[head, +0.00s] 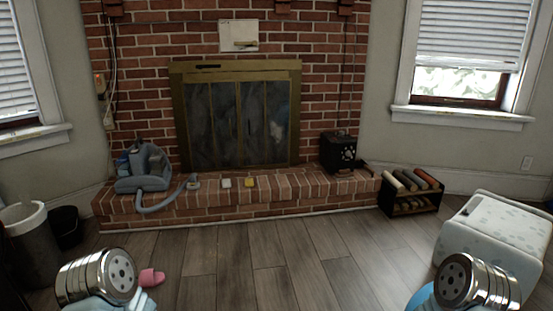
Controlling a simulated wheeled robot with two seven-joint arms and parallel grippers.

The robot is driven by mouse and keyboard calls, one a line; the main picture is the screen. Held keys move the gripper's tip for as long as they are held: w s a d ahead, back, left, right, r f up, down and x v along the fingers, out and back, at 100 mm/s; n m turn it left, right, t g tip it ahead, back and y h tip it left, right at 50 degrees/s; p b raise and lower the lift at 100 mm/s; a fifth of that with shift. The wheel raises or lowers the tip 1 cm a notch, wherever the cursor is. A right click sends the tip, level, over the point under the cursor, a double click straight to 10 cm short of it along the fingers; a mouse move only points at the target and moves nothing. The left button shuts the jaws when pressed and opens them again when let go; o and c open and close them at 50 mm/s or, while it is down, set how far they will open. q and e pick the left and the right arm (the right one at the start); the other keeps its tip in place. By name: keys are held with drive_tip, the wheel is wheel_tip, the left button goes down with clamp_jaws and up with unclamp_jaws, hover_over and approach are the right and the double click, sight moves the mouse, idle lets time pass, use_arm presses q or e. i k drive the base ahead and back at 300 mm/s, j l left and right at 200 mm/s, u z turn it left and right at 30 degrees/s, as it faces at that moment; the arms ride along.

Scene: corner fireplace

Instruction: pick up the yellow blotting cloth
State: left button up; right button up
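A small yellow item, which looks like the yellow blotting cloth (250,182), lies on top of the brick hearth ledge (300,186), in front of the fireplace. A small white item (226,183) lies just to its left. My two metal arm links show at the bottom left and bottom right of the head view, far short of the hearth. Neither gripper's fingers show in this view.
A grey-blue vacuum-like machine (146,170) with a hose sits on the hearth's left. A black box (338,152) stands on its right. A shelf of rolls (410,190) and a white patterned seat (495,232) are at right. A pink slipper (151,278) lies on otherwise clear central floor.

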sight(248, 182)
drive_tip(key=i, duration=2.6)
drive_tip(key=i+u, duration=0.15)
drive_tip(key=i, duration=0.35)
drive_tip(key=i+l+u, duration=0.15)
drive_tip(key=i, duration=0.35)
drive_tip(key=i+l+u, duration=0.15)
drive_tip(key=i, duration=0.35)
